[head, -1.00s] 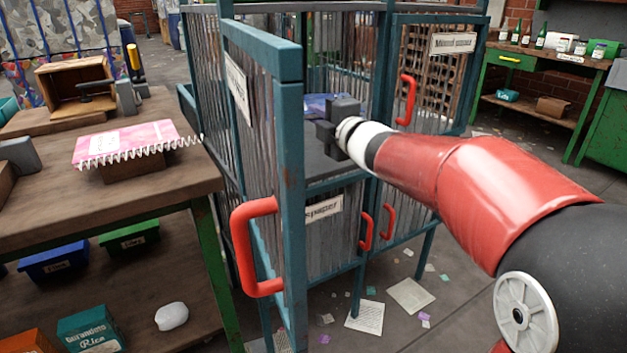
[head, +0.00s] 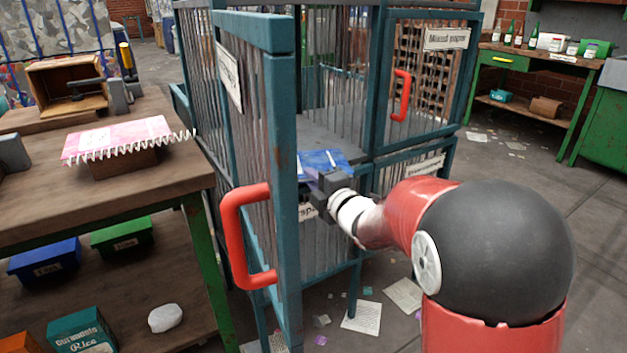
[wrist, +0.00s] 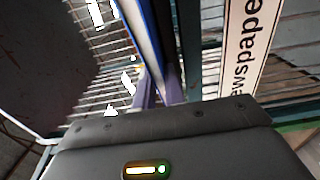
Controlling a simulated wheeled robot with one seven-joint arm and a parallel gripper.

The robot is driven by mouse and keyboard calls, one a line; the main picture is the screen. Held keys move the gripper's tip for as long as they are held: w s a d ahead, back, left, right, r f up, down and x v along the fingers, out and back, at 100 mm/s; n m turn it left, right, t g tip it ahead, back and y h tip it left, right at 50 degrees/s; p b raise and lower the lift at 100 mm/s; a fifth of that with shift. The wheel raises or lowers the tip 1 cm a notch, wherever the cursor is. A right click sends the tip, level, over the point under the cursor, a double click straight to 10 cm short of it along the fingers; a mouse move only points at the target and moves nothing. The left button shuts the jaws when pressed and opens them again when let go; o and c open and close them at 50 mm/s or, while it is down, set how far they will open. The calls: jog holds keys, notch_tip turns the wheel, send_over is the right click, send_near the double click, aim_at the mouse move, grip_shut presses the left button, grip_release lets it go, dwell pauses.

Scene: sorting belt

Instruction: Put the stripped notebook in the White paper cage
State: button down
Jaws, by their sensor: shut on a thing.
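My gripper (head: 328,184) is shut on a flat blue thing (head: 322,162) that looks like a notebook. It is at the front of the open upper-left cage compartment, by the front edge of its grey floor (head: 318,143). In the wrist view the blue thing (wrist: 140,35) shows as a narrow edge between the fingers (wrist: 158,90). Whether it rests on the floor I cannot tell. The label on the open cage door (head: 229,78) is too slanted to read.
The open door with its red handle (head: 238,235) stands close to the left of my gripper. The upper-right cage door (head: 425,80) is shut and labelled mixed paper. A newspaper label (wrist: 243,60) is close in the wrist view. Paper scraps (head: 362,316) litter the floor.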

jog(key=shift+f+b, duration=0.1)
jog(key=shift+b, duration=0.2)
jog(key=c, duration=1.5)
grip_release()
jog(key=b+v, duration=0.1)
jog(key=v, duration=1.1)
jog(key=shift+d, duration=0.1)
